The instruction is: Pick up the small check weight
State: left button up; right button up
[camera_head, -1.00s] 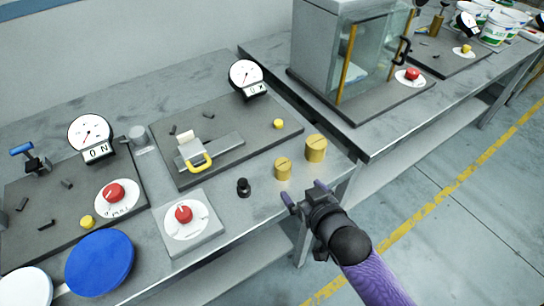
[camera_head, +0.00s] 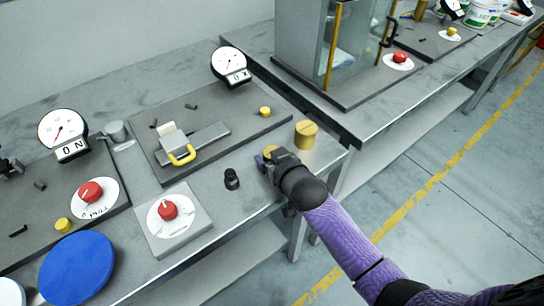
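The small check weight (camera_head: 269,150) is the smaller of two brass-coloured cylinders on the grey bench, near its right front edge. Only part of its top shows; my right gripper covers the rest. The larger brass weight (camera_head: 306,134) stands just behind and to the right, uncovered. My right gripper (camera_head: 268,160) reaches in from the lower right and is at the small weight. Its fingers are mostly hidden, so I cannot tell whether they touch or grip the weight. My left gripper is not in view.
A small black knobbed piece (camera_head: 231,179) stands left of the gripper. A grey box with a red knob (camera_head: 168,210) is at the front edge. A dark board (camera_head: 225,110) with a yellow-handled slide and a dial lies behind. A glass cabinet (camera_head: 345,45) stands at the back.

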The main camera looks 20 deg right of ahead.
grip_shut()
notch_tip(320, 180, up, 10)
jog(key=p, duration=0.4)
jog(key=shift+r, duration=0.1)
jog(key=s+r+m+h+b, duration=0.15)
jog(key=s+r, duration=0.25)
jog(key=r, duration=0.4)
jog(key=s+r+h+b, duration=0.1)
jog(key=s+r+b, duration=0.1)
jog(key=s+r, duration=0.35)
jog(key=w+f+p, duration=0.1)
jog(key=w+f, duration=0.2)
jog(key=f, duration=0.1)
jog(key=w+f+n+y+p, duration=0.1)
jog(key=w+f, duration=0.2)
jog(key=f, duration=0.1)
jog(key=w+f+y+p, duration=0.1)
jog(key=w+f, duration=0.2)
jog(key=f, duration=0.1)
jog(key=shift+w+f+p, duration=0.25)
jog(key=shift+f+p, duration=0.15)
jog(key=shift+f+n+y, duration=0.25)
jog(key=shift+f+y, duration=0.1)
jog(key=shift+f, duration=0.1)
